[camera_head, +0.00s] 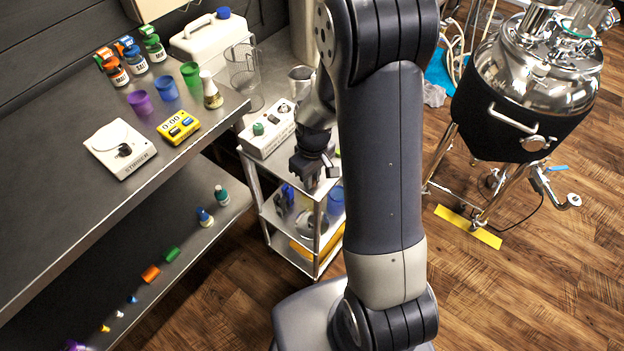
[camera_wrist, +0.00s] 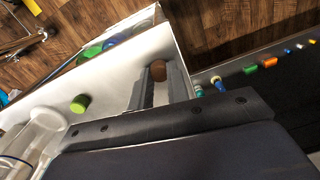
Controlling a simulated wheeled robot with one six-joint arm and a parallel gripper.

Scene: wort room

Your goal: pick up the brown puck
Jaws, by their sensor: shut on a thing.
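The brown puck (camera_wrist: 158,70) shows in the wrist view between the tips of my gripper's two dark fingers. My gripper (camera_wrist: 159,76) is shut on it. In the head view my gripper (camera_head: 314,178) points down over the small white shelf cart, and I cannot make out the puck there. Whether the puck touches the cart top or hangs clear of it, I cannot tell.
The white cart (camera_head: 318,204) stands beside the dark workbench (camera_head: 60,190). A white device (camera_head: 268,130) with a green knob sits on its top, near a clear jug (camera_head: 245,70). A steel kettle (camera_head: 525,90) stands at right. Wooden floor lies open in front.

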